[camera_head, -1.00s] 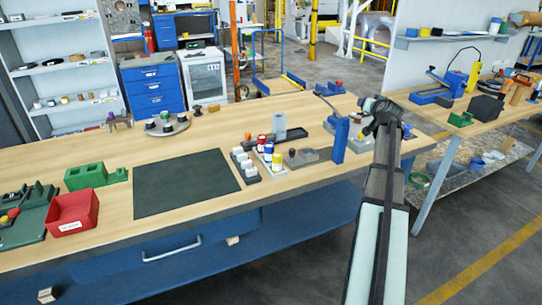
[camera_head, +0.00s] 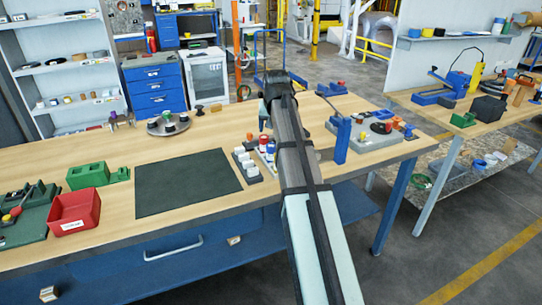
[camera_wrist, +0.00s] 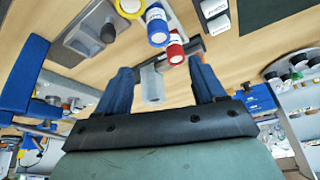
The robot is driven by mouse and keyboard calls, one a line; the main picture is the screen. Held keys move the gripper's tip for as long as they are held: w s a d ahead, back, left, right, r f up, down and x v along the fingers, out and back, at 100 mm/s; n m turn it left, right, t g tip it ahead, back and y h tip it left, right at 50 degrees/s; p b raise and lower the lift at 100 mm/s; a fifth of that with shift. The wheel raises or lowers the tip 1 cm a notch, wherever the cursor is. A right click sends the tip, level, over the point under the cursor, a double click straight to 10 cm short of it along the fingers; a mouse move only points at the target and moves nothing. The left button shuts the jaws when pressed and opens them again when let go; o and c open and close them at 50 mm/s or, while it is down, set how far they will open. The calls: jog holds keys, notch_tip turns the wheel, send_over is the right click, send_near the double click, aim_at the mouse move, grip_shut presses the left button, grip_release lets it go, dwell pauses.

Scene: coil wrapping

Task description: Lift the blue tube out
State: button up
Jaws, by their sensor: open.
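The blue tube (camera_wrist: 157,30), with a pale cap, stands in a short row between a yellow tube (camera_wrist: 130,7) and a red tube (camera_wrist: 175,52) in the wrist view. My gripper (camera_wrist: 159,66) is open, with one blue finger on each side and nothing held. The red tube appears near the gap between the fingertips; the blue tube appears beyond them. In the head view, my gripper (camera_head: 267,106) is above the bench behind the tubes, and my arm hides much of the tube row.
A rack of white-topped items (camera_head: 246,166) stands left of the tubes. A blue upright (camera_head: 341,140) stands to the right. The dark mat (camera_head: 188,183) is clear.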

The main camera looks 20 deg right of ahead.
aim_at(271, 146)
jog(key=shift+g, duration=0.4)
jog(key=x, duration=0.8)
jog(key=shift+s+a+f, duration=0.1)
jog(key=shift+a+f, duration=0.05)
jog(key=shift+f, duration=0.2)
jog(key=shift+w+x, duration=0.2)
jog(key=shift+x, duration=2.4)
jog(key=shift+r, duration=0.1)
jog(key=shift+c, duration=0.2)
jog(key=c, duration=1.1)
